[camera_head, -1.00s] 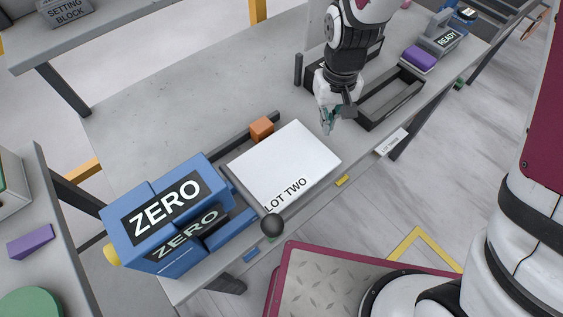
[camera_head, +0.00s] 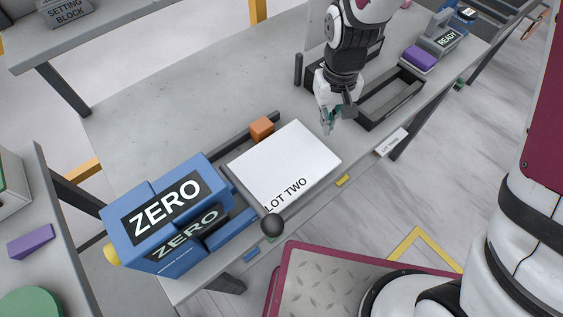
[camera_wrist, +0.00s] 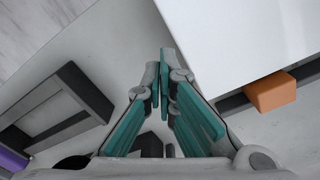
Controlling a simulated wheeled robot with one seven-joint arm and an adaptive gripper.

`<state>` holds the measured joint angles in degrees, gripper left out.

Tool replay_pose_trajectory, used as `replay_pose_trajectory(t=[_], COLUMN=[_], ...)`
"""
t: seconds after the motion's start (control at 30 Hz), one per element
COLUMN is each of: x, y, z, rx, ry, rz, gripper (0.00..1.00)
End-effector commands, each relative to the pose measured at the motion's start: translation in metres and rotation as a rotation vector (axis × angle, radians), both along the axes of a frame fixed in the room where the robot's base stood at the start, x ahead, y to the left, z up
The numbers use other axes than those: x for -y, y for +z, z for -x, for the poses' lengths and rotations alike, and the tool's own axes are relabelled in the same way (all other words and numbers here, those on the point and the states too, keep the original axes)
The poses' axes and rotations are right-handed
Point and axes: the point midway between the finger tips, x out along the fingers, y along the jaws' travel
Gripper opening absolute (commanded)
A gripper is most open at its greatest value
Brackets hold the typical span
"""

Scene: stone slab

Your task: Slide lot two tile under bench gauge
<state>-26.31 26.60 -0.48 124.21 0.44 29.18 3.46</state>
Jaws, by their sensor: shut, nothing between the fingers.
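The lot two tile (camera_head: 284,163) is a flat white square with "LOT TWO" along its front edge. It lies on the grey bench, its left side close to the blue bench gauge (camera_head: 170,215) marked "ZERO". My gripper (camera_head: 327,123) is shut and empty, just beyond the tile's right back side. In the wrist view, the shut teal fingers (camera_wrist: 162,75) point towards the tile's edge (camera_wrist: 235,45), with a small gap seen between finger and tile.
An orange block (camera_head: 262,128) sits behind the tile by a dark rail (camera_head: 229,144). A dark open frame (camera_head: 392,98) lies right of my gripper. The bench's back left (camera_head: 170,105) is clear.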

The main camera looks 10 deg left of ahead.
Motion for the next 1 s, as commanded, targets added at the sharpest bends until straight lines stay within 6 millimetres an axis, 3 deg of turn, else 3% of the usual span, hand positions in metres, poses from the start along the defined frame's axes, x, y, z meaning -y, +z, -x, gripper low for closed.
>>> replay_pose_trajectory(t=[1.0], x=[0.000], y=[-0.036], z=[0.000], rx=[0.000], ry=[0.000], rz=[0.000], gripper=[0.00])
